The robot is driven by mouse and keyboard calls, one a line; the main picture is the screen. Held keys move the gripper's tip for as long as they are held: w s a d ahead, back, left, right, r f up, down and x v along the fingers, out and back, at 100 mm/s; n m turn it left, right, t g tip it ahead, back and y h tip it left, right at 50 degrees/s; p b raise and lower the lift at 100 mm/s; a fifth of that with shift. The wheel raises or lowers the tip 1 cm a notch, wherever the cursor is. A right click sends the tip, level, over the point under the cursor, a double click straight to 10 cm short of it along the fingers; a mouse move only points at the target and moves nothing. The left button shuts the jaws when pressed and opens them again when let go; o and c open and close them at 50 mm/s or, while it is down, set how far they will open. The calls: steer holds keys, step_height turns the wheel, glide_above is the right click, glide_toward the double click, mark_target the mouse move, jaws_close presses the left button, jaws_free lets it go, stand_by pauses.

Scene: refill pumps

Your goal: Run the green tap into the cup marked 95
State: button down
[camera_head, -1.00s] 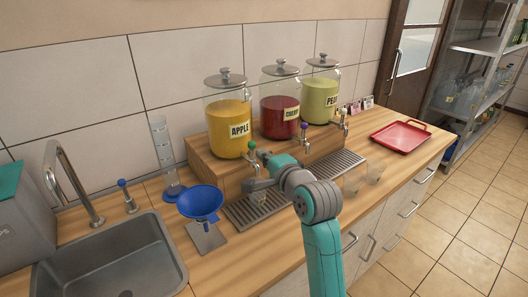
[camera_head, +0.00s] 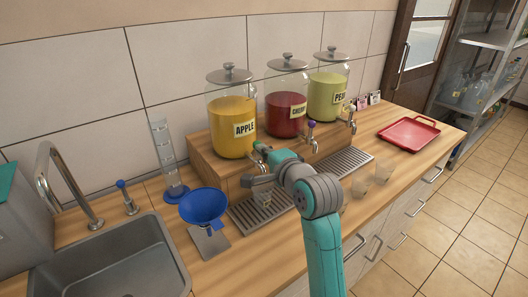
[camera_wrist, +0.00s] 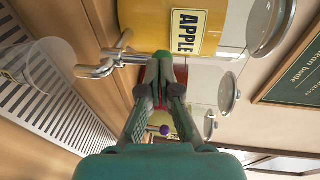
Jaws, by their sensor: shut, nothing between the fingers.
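The green tap sits under the yellow APPLE jar (camera_head: 231,125). In the head view its green knob (camera_head: 259,147) shows just above my gripper (camera_head: 260,178). In the wrist view the metal tap (camera_wrist: 108,66) is left of my gripper (camera_wrist: 163,60), whose fingers are closed together and empty. The fingertips are at the tap's knob end; I cannot tell whether they touch it. A clear cup (camera_wrist: 38,68) stands on the drip tray below the tap and also shows in the head view (camera_head: 263,197). No number is readable on it.
CHERRY (camera_head: 286,112) and PEAR (camera_head: 327,95) jars stand to the right, with a purple-knobbed tap (camera_head: 311,130) between. Clear cups (camera_head: 360,184) stand on the front counter. A blue funnel (camera_head: 203,205), a sink (camera_head: 110,265) and a red tray (camera_head: 408,134) flank the work area.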

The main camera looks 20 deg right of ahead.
mark_target(259, 164)
steer(key=shift+w+r+g, duration=0.15)
steer(key=shift+w+g, duration=0.05)
steer(key=shift+g, duration=0.2)
steer(key=shift+w+a+r+g+h, duration=0.2)
steer(key=shift+w+g+h, duration=0.15)
steer(key=shift+g, duration=0.35)
steer(key=shift+w+a+r, duration=0.15)
steer(key=shift+w+r, duration=0.1)
steer(key=shift+w, duration=0.35)
stand_by(0.7)
steer(key=shift+r, duration=0.1)
stand_by(4.5)
steer(key=shift+r, duration=0.65)
